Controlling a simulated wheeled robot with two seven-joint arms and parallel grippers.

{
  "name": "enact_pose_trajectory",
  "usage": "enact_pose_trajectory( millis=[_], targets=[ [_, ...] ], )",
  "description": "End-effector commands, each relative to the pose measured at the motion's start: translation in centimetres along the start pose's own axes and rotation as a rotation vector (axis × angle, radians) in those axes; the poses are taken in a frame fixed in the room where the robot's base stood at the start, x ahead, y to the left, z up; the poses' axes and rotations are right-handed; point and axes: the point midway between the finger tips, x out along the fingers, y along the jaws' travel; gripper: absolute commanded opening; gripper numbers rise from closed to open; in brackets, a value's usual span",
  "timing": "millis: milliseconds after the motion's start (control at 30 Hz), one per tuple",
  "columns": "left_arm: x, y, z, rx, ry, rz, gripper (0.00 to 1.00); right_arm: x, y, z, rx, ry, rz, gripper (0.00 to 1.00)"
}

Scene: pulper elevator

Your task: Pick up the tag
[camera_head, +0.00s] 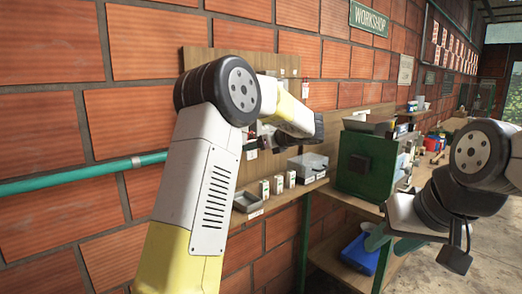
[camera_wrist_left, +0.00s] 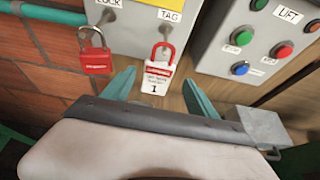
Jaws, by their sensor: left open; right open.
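The tag (camera_wrist_left: 157,78) is a white plate with red print, the number 1 and a red hooked top. In the left wrist view it hangs upright at the front of a grey box, under a label reading TAG. My left gripper (camera_wrist_left: 160,90) is open, with one teal finger to each side of the tag and a gap on both sides. In the head view my left arm hides most of that spot. My right gripper (camera_head: 391,241) is open and empty at the right, away from the wall board.
A red padlock (camera_wrist_left: 95,58) hangs left of the tag. A grey control box (camera_wrist_left: 262,38) with coloured buttons and a LIFT label is at the right. In the head view a green machine (camera_head: 366,165) stands on the bench, with a blue bin (camera_head: 360,254) below.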

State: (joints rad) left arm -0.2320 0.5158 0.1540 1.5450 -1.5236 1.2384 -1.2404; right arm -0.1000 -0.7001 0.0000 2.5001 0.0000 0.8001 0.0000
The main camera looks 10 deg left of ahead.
Motion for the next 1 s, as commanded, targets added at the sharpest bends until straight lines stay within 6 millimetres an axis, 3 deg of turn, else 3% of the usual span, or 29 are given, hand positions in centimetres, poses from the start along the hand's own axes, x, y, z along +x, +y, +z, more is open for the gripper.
enact_pose_trajectory(
  millis=[200, 500, 833, 1000],
  targets=[
    [3.2, 0.4, 0.1, -0.001, 0.002, 0.002, 0.67, 0.0, 0.0, 0.0, 0.0, 0.0, 0.0, 0.41],
    [3.7, 0.3, 0.1, -0.001, 0.001, 0.0, 0.67, 0.0, 0.0, 0.0, 0.0, 0.0, 0.0, 0.41],
    [3.7, 0.4, 0.1, -0.001, 0.001, 0.0, 0.04, 0.0, 0.0, 0.0, 0.0, 0.0, 0.0, 0.41],
    [3.7, 0.4, 0.1, -0.002, 0.001, 0.0, 0.03, 0.0, 0.0, 0.0, 0.0, 0.0, 0.0, 0.41]
  ],
)
